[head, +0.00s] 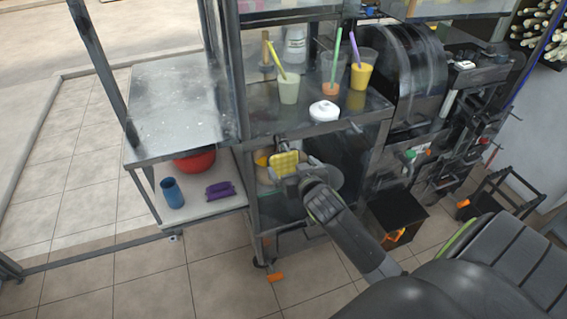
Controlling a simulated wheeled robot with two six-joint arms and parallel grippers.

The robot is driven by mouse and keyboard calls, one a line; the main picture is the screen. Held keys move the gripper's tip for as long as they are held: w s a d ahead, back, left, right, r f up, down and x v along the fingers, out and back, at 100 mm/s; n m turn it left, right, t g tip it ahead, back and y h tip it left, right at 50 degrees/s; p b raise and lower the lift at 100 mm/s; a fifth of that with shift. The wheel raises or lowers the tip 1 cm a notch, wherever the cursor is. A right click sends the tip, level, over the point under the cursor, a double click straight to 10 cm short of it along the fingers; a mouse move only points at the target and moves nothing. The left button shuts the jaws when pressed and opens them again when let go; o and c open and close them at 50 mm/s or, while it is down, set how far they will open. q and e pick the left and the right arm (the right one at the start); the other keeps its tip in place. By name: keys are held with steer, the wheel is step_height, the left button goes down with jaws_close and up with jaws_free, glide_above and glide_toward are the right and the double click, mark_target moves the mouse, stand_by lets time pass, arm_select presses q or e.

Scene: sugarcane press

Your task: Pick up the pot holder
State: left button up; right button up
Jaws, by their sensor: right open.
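A yellow quilted square, which looks like the pot holder (284,163), is in the head view at the lower shelf opening of the metal cart. It seems to stand upright. My right gripper (293,170) is open, right at the pot holder's right side and lower edge. I cannot tell whether the fingers touch it or lie around it. The gripper and arm partly cover the area behind. My left gripper is not in view.
A blue cup (172,193), a purple object (220,190) and a red bowl (195,161) are on the lower left shelf. Cups with straws and a white lidded container (324,111) stand on the counter above. Cart posts and the press (415,75) frame the opening.

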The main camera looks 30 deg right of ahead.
mark_target(285, 157)
steer(key=shift+p+x, duration=0.55)
steer(key=shift+x, duration=3.4)
steer(key=shift+r, duration=0.1)
steer(key=c, duration=0.8)
steer(key=shift+r, duration=0.1)
